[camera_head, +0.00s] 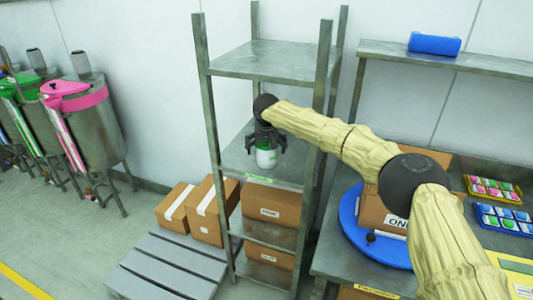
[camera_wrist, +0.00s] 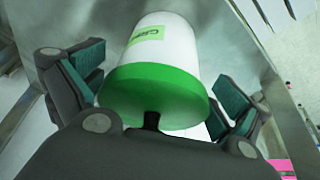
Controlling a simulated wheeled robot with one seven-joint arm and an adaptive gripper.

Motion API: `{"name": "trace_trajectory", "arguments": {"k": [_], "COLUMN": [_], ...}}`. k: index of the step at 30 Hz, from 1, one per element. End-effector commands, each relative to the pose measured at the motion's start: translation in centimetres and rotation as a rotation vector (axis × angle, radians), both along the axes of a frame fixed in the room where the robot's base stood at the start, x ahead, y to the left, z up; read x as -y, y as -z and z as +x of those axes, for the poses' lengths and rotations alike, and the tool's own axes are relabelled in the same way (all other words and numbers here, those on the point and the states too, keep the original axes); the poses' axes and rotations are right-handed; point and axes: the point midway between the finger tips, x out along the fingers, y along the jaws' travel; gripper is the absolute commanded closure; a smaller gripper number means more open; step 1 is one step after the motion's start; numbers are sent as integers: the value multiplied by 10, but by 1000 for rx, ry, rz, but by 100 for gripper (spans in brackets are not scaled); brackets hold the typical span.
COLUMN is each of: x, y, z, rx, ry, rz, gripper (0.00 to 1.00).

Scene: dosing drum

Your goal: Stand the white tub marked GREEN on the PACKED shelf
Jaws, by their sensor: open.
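The white tub (camera_head: 266,158) has a green top and a green label, and appears upright on the middle shelf (camera_head: 235,160) of the metal rack, near its front edge. In the wrist view the tub (camera_wrist: 177,50) shows its green lid nearest me and a label that seems to read GREEN. A green tag (camera_head: 257,179) is on that shelf's front edge; its lettering is too small to read. My gripper (camera_head: 266,145) is above the tub, open, with a finger on each side. In the wrist view gaps show between the fingers (camera_wrist: 158,100) and the tub.
Rack posts (camera_head: 212,110) stand on both sides of my gripper, and the top shelf (camera_head: 265,62) is above. Cardboard boxes (camera_head: 270,208) fill lower shelves. Right is a bench with a blue turntable (camera_head: 345,215) and carton. Drums (camera_head: 95,120) stand left.

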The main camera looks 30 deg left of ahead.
Motion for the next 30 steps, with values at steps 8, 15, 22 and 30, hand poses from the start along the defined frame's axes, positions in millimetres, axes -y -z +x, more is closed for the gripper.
{"name": "trace_trajectory", "arguments": {"k": [8, 15, 22, 30], "x": [6, 20, 36, 56], "y": [-20, -20, -20, -19], "z": [-9, -29, -51, -79], "rx": [2, 1, 1, 0], "ry": [-5, -3, -3, -2], "rz": [-1, 0, 0, -1], "gripper": [0, 0, 0, 0]}}
